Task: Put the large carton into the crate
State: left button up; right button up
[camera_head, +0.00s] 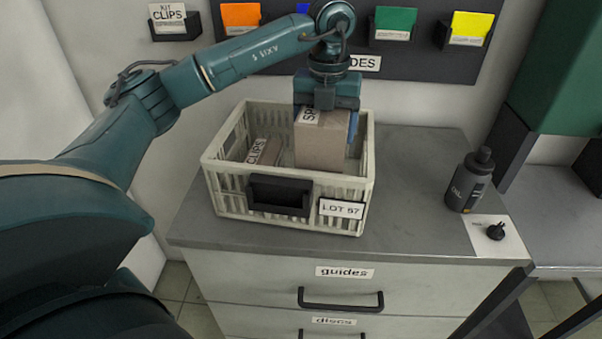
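The large brown carton (321,145), with a label starting "SP", is in the right part of the cream crate (225,190), its top above the rim. How far down its base sits is partly hidden by the crate's front wall. My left gripper (328,108) comes down from above with its fingers on either side of the carton's top, shut on it. A smaller carton (264,153) marked "CLIPS" lies in the crate's left part. My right gripper is not in view.
The crate stands on a grey cabinet top (420,170). A dark bottle (467,181) and a small black knob on a white card (496,232) are at the right. A wall board (420,62) with colored card holders is behind.

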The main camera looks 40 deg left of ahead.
pick_arm(q)
notch_tip(320, 180, down, 6)
jog(key=shift+w+a+f+p, duration=0.1)
jog(key=shift+w+p, duration=0.05)
jog(key=shift+p, duration=0.2)
notch_tip(320, 180, down, 4)
jog(key=shift+r, duration=0.2)
jog(key=shift+f, duration=0.1)
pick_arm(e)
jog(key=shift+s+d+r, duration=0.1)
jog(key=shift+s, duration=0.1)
pick_arm(q)
jog(key=shift+f, duration=0.65)
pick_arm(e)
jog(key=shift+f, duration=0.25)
pick_arm(q)
jog(key=o, duration=1.3)
jog(key=shift+c, duration=0.2)
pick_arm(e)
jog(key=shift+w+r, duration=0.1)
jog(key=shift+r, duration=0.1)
